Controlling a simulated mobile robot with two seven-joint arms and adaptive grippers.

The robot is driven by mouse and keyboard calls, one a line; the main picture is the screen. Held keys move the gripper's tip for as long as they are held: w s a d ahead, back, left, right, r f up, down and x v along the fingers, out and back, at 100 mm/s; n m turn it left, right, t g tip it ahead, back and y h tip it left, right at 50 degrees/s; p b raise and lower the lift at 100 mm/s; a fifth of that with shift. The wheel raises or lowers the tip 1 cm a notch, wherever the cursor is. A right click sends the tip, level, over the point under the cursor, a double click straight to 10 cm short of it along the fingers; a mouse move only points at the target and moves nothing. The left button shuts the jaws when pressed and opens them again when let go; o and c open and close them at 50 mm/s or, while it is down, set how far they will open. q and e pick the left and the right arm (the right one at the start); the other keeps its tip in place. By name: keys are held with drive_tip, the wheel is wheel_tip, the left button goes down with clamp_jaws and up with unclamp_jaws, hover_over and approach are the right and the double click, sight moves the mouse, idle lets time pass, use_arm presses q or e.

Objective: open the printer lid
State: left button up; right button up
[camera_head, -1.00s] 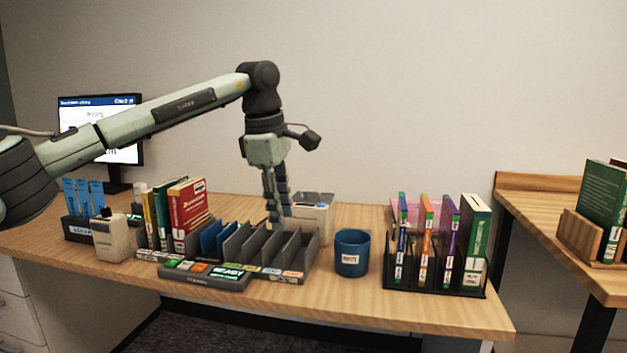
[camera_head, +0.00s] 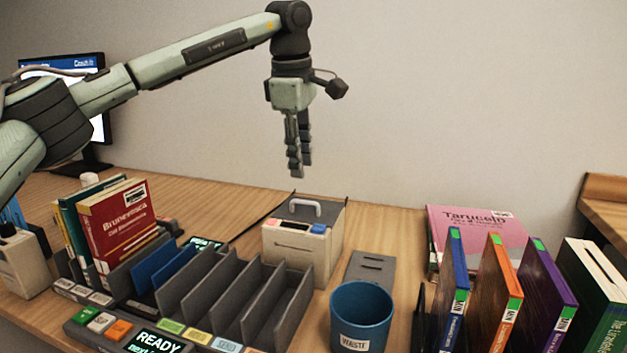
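The printer (camera_head: 289,247) is a beige box at the back middle of the desk. Its dark grey lid (camera_head: 333,212) has a pale handle (camera_head: 305,207) on top and looks shut. A small red and blue patch shows on the printer's front top edge. My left gripper (camera_head: 300,172) hangs fingers down in the air, just above the handle in the picture and apart from it. Its two fingers are seen nearly edge-on with a narrow gap between them, and nothing is held. My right gripper is out of view.
A grey slotted sorter (camera_head: 240,300) stands in front of the printer. A blue waste cup (camera_head: 361,318) and a flat grey plate (camera_head: 370,268) are to its right. Upright books (camera_head: 505,300) fill the right side, red and green books (camera_head: 118,225) the left. A monitor (camera_head: 62,65) stands behind.

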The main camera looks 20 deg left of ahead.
sight(304, 201)
use_arm(q)
drive_tip(key=f, duration=0.4)
drive_tip(key=w+f, duration=0.1)
drive_tip(key=f, duration=0.1)
drive_tip(key=shift+f, duration=0.65)
drive_tip(key=shift+w, duration=0.1)
drive_tip(key=shift+c, duration=0.3)
clamp_jaws()
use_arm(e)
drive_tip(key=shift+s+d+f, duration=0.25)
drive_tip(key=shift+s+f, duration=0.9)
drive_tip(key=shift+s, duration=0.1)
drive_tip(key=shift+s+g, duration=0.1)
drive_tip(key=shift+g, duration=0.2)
